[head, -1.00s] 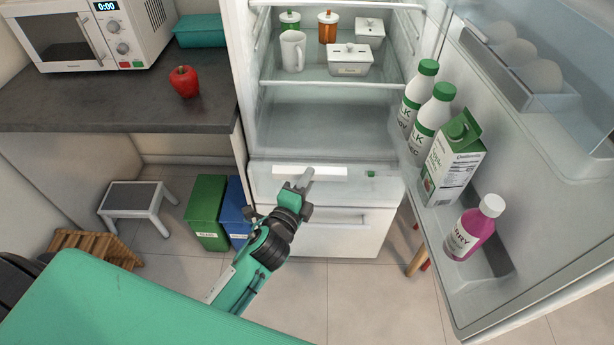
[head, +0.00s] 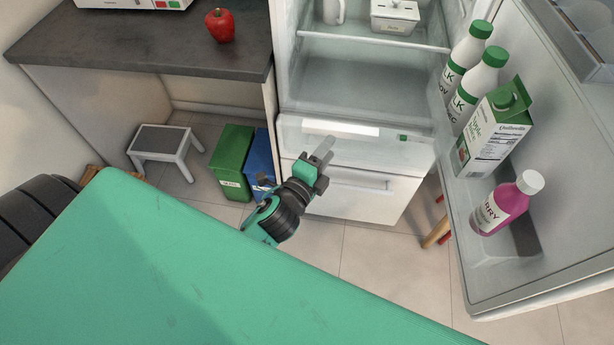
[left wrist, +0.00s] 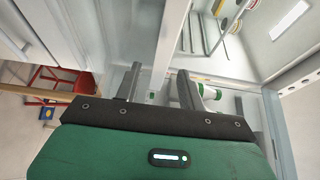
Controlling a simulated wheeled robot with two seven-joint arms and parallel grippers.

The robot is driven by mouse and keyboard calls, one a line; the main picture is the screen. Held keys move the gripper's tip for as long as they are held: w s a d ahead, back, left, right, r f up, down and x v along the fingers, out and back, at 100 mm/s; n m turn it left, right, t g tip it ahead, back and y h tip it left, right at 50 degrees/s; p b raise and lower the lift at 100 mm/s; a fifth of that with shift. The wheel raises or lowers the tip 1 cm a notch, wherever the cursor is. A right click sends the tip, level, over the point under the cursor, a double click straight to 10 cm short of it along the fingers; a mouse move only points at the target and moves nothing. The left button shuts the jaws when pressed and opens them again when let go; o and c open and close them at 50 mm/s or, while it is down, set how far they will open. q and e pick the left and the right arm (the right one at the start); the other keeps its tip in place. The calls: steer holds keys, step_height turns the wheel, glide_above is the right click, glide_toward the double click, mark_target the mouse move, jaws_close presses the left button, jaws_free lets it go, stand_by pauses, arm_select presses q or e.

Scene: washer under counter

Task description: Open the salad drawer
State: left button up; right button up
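The salad drawer (head: 415,150) is the clear-fronted drawer at the bottom of the open fridge compartment, with a pale strip (head: 340,128) along its top front. It looks closed. My left gripper (head: 324,152) is in front of the drawer, its fingers overlapping the drawer front just below the strip in the head view. I cannot tell whether it touches the drawer. In the left wrist view the two fingers (left wrist: 160,88) stand apart with nothing gripped between them. My right gripper is not in view.
The fridge door (head: 560,200) stands open at the right, holding bottles, a carton and a pink bottle (head: 505,203). A lower white drawer (head: 350,190) is below. Green (head: 232,160) and blue (head: 260,160) bins and a stool (head: 160,145) stand left, under the counter (head: 150,45).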

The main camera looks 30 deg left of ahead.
arm_select(q)
steer(key=s+a+b, duration=0.1)
steer(key=s, duration=0.7)
steer(key=shift+s+b, duration=0.4)
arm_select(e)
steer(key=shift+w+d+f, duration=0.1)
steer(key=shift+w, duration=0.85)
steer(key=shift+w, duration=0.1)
